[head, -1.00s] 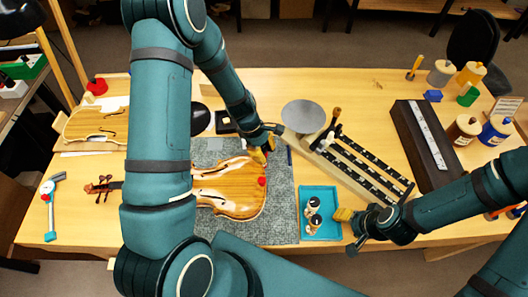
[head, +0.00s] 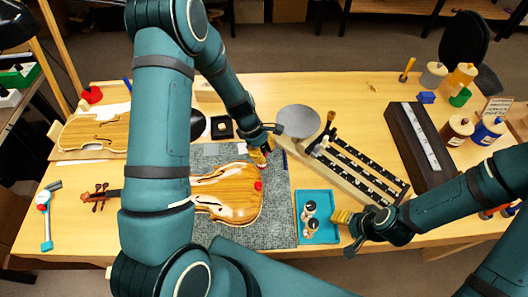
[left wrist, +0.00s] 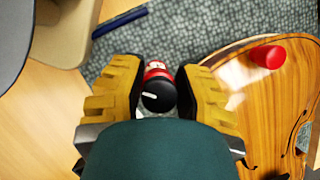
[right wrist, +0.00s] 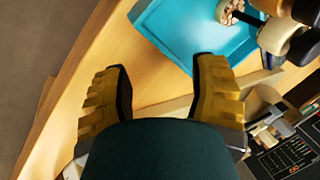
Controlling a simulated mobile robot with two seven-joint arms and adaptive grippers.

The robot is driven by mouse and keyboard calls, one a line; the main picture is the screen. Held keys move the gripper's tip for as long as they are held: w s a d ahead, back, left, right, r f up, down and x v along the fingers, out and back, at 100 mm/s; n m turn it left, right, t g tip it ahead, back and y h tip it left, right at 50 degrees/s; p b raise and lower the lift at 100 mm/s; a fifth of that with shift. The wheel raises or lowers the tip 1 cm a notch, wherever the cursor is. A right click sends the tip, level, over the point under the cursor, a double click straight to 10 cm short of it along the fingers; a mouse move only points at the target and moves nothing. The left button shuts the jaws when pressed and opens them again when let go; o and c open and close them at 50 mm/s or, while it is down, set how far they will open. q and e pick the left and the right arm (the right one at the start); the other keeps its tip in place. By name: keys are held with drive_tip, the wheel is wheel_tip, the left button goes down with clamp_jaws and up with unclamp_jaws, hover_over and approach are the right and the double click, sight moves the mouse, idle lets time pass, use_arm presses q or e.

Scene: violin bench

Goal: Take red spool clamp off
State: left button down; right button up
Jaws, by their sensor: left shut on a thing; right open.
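The violin body (head: 228,197) lies on the grey mat, with a red round piece (head: 258,186) on its top near the edge; it also shows in the left wrist view (left wrist: 268,56). My left gripper (head: 262,160) is just beyond the violin's far edge. In the left wrist view its fingers (left wrist: 158,95) are shut on a red clamp with a black knob (left wrist: 158,93), beside the violin's edge. Whether this clamp touches the violin I cannot tell. My right gripper (right wrist: 160,95) is open and empty beside the blue tray (head: 318,233).
Several pale spool clamps (head: 310,215) with dark knobs lie in the tray. A grey disc (head: 299,121) and a slotted black rack (head: 362,168) stand right of the mat. Bottles and a dark long box (head: 420,145) are at the right. My left arm covers the violin's neck.

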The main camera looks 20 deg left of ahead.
use_arm(q)
drive_tip(key=shift+r+p, duration=2.6)
drive_tip(key=shift+r, duration=0.8)
